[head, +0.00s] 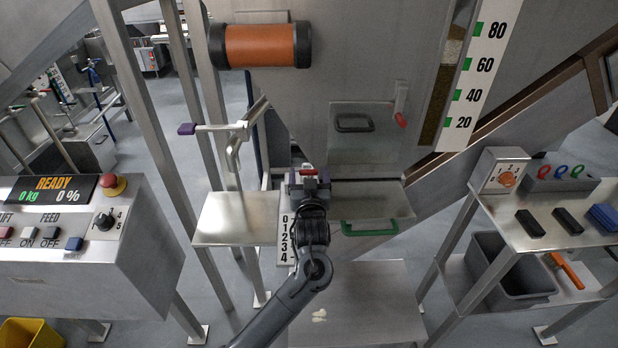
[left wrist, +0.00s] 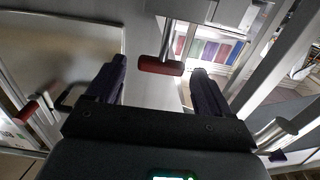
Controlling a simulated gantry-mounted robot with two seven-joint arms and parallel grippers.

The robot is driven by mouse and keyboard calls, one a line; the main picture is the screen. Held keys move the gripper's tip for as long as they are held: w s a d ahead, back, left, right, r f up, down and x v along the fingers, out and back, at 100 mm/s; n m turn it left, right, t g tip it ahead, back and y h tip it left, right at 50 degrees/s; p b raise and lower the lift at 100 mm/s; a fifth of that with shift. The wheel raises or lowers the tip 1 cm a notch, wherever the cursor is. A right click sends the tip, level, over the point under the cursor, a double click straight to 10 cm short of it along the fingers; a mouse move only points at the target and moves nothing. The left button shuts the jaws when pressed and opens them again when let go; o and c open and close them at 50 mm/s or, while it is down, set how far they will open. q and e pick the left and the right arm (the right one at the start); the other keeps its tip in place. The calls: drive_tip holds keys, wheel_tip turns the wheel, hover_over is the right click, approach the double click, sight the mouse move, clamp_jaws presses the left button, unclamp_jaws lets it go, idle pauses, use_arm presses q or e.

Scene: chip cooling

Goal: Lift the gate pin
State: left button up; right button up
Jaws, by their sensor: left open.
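The gate pin, as I take it, has a red crosswise handle (left wrist: 160,65) on a metal rod. In the head view its red handle (head: 307,170) shows just beyond my left gripper (head: 307,178), above the small metal ledge. In the left wrist view my left gripper (left wrist: 158,72) is open. The handle lies between the two dark fingertips or just past them, with a gap to at least the right finger. I cannot tell the depth exactly. The lower rod is hidden behind my gripper in the head view. My right gripper is not in view.
A purple-handled lever (head: 187,128) stands to the left, and a red-tipped lever (head: 400,118) hangs to the right. A hatch with a black handle (head: 353,121) is behind. A green handle (head: 370,228) and a numbered scale (head: 286,238) sit close to my arm.

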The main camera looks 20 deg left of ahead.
use_arm(q)
clamp_jaws()
drive_tip(key=shift+p, duration=0.95)
drive_tip(key=shift+f, duration=0.15)
unclamp_jaws()
